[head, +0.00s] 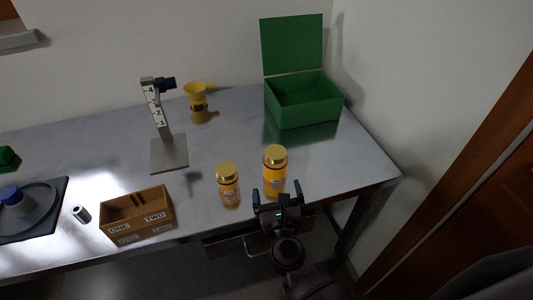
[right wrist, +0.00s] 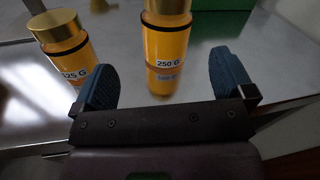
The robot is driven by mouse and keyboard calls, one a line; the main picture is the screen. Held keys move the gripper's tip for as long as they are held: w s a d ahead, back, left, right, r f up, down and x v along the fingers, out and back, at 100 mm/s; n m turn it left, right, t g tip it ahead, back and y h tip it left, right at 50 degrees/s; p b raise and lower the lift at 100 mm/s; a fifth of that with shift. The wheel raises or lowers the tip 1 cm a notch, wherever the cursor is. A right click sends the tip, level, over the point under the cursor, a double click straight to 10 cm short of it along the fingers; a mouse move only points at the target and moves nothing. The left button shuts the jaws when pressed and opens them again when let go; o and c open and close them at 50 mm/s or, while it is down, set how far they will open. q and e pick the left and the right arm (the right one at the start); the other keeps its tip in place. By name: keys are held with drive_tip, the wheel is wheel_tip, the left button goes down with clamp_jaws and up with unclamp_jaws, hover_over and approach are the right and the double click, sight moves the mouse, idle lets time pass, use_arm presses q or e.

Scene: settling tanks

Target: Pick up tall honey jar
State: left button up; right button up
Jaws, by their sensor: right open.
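The tall honey jar (head: 275,171) is amber with a gold lid and stands upright on the metal table near its front edge. In the right wrist view its label reads 250 G (right wrist: 168,50). A shorter similar jar (head: 228,185) stands to its left; its label ends in 25 G in the right wrist view (right wrist: 66,50). My right gripper (head: 277,199) is open and empty, just in front of the tall jar. In the right wrist view its two blue fingers (right wrist: 163,82) are spread, with the tall jar beyond the gap between them. My left gripper is not in view.
An open green box (head: 303,103) stands at the back right. A grey stand (head: 169,153) and a yellow funnel (head: 197,92) are farther back. A wall borders the table's right side.

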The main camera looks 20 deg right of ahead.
sight(276, 172)
drive_tip(key=shift+s+d+m+h, duration=0.15)
drive_tip(key=shift+d+m+h, duration=0.15)
drive_tip(key=shift+m, duration=0.6)
drive_tip(key=shift+s+m, duration=0.2)
drive_tip(key=shift+m, duration=0.2)
drive_tip(key=shift+r, duration=0.1)
drive_tip(key=shift+w+d, duration=0.1)
drive_tip(key=shift+w, duration=0.25)
drive_tip(key=shift+w+d+p, duration=0.15)
drive_tip(key=shift+w, duration=0.75)
drive_tip(key=shift+w+d+p, duration=0.1)
drive_tip(key=shift+w+d, duration=0.1)
drive_tip(key=shift+w, duration=0.7)
drive_tip(key=shift+w+d+p, duration=0.15)
drive_tip(key=shift+w, duration=0.75)
drive_tip(key=w, duration=0.4)
drive_tip(key=shift+d+f, duration=0.25)
drive_tip(key=shift+d, duration=0.05)
drive_tip(key=shift+w, duration=0.3)
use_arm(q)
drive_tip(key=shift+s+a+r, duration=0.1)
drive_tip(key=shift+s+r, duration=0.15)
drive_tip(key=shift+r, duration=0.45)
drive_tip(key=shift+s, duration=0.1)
